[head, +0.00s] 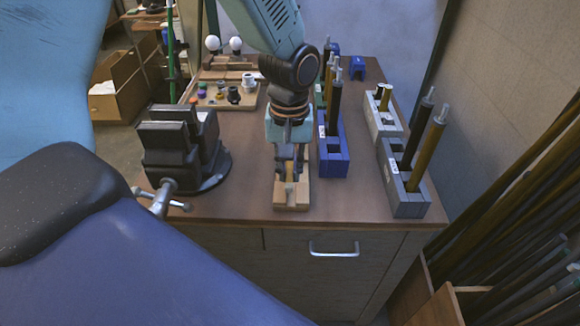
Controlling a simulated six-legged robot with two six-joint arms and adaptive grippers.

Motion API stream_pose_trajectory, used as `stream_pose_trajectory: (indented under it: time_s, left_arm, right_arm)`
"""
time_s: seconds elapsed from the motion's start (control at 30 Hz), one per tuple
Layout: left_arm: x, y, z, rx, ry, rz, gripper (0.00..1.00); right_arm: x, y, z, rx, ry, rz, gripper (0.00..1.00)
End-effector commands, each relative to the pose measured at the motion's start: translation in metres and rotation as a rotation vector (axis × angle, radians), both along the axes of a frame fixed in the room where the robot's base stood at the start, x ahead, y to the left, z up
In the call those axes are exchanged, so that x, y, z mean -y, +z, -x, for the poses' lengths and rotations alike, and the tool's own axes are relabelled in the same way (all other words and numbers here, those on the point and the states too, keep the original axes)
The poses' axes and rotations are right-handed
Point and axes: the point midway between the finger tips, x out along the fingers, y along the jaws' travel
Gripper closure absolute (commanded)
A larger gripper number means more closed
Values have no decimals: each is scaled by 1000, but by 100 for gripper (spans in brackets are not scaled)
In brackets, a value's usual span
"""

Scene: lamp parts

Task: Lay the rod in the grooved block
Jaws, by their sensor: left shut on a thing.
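My left gripper (290,172) points down at the middle of the bench. It is shut on what seems to be the rod, of which only a small brownish part shows between the fingers. The pale wooden grooved block (291,204) is directly below it, near the bench's front edge. The gripper hides the block's far part and most of the rod. I cannot tell whether the rod touches the groove. My right gripper is not in view.
A dark vise (180,150) stands to the left. A blue holder (333,160), a grey holder (405,200) and a white holder (382,122) stand to the right, with tall rods in them. A wooden tray (222,97) of small parts and two bulbs are behind.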

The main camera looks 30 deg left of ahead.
Motion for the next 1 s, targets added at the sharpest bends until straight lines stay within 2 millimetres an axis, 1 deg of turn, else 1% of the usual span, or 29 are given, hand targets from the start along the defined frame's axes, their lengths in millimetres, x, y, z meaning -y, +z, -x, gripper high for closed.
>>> stream_pose_trajectory:
  time_s: [0.03,0.2,0.27,0.6,0.73,1.0]
  left_arm:
    - [0,-9,0,1,0,-1,100]
    - [0,-23,0,1,0,-1,100]
    - [0,-27,0,-1,-1,0,100]
    - [0,-55,0,-1,-1,-1,100]
    - [0,-59,-1,1,-1,-1,100]
    - [0,-59,0,-1,-1,-1,100]
  right_arm:
    - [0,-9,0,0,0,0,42]
    - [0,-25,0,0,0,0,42]
    - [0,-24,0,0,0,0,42]
    - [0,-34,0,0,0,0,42]
    - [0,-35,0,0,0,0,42]
    - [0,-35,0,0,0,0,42]
